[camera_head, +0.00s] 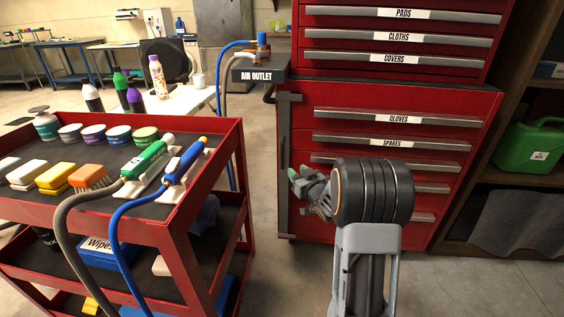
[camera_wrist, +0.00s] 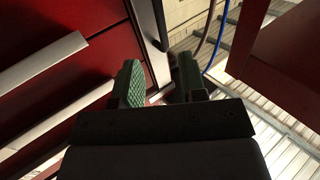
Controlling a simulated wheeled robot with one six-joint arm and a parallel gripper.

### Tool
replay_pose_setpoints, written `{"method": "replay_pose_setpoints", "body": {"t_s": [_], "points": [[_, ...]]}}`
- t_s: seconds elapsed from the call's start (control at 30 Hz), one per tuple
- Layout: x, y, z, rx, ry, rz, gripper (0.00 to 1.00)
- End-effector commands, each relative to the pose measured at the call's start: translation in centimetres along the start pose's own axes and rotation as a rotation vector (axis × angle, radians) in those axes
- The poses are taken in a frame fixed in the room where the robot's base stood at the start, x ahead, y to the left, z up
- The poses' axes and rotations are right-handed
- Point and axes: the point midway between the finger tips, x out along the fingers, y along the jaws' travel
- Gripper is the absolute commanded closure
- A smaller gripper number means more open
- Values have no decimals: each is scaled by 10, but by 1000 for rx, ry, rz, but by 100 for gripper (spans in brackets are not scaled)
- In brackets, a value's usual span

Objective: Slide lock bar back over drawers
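The lock bar (camera_head: 284,165) is a dark grey upright bar at the left edge of the lower red cabinet, left of the drawer fronts. My gripper (camera_head: 308,188) is in front of the cabinet, close to the bar and just right of it in the head view. In the wrist view my gripper (camera_wrist: 160,84) has two green-padded fingers standing apart with a gap between. A grey upright strip that looks like the lock bar (camera_wrist: 147,38) runs down behind the fingers; I cannot tell whether they touch it. Drawers such as the gloves drawer (camera_head: 392,118) are closed.
A red cart (camera_head: 222,150) with brushes, tubs and hoses stands at left. An air outlet box (camera_head: 258,76) sits left of the cabinet. Shelving with a green jug (camera_head: 530,147) is at right. Some bare floor lies between cart and cabinet.

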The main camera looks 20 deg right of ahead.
Motion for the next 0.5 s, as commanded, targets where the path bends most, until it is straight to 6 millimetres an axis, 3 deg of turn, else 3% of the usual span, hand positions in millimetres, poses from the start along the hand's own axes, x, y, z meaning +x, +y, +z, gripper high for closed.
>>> {"method": "replay_pose_setpoints", "body": {"t_s": [0.3,0.5], "points": [[63,-1,2,-1,0,-1,62],[94,0,2,0,-1,1,62]]}}
